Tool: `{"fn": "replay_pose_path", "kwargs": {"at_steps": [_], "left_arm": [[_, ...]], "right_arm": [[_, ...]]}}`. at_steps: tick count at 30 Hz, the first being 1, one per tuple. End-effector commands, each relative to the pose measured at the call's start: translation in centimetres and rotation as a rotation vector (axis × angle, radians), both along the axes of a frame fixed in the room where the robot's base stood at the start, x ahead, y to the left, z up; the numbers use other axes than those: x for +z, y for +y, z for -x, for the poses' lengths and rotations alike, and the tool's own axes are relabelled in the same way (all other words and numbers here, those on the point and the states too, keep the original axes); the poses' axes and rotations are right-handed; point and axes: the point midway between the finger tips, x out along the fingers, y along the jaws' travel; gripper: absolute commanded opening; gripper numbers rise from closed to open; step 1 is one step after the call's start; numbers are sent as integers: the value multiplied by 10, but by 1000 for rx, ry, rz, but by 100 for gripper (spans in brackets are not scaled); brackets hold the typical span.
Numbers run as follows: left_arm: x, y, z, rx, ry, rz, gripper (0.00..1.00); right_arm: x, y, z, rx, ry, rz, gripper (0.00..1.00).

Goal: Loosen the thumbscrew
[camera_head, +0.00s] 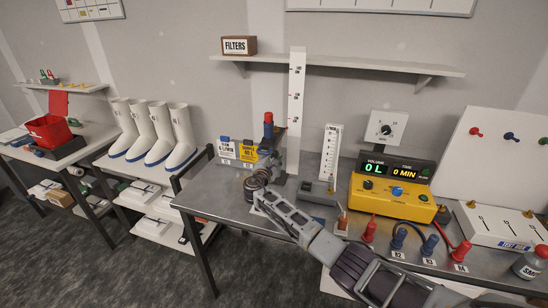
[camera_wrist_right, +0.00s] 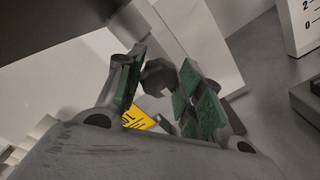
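The thumbscrew seems to be the dark faceted knob (camera_wrist_right: 158,75) in the right wrist view, in front of a pale upright piece. My right gripper (camera_wrist_right: 163,82) points at it, with one green-padded finger on each side of the knob. The fingers stand apart by little more than the knob's width; I cannot tell whether the pads touch it. In the head view my right gripper (camera_head: 262,172) is low beside the foot of the tall white scale (camera_head: 297,95), and it hides the knob there. My left gripper is not in view.
A small gauge (camera_head: 330,153), the yellow control box (camera_head: 393,200) and several coloured plugs crowd the right. The front left bench top is clear.

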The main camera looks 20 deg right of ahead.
Motion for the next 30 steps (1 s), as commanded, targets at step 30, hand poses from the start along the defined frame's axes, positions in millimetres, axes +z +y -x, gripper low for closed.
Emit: {"fn": "replay_pose_path", "kwargs": {"at_steps": [30], "left_arm": [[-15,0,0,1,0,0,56]], "right_arm": [[-2,-2,0,-2,-111,-164,56]]}}
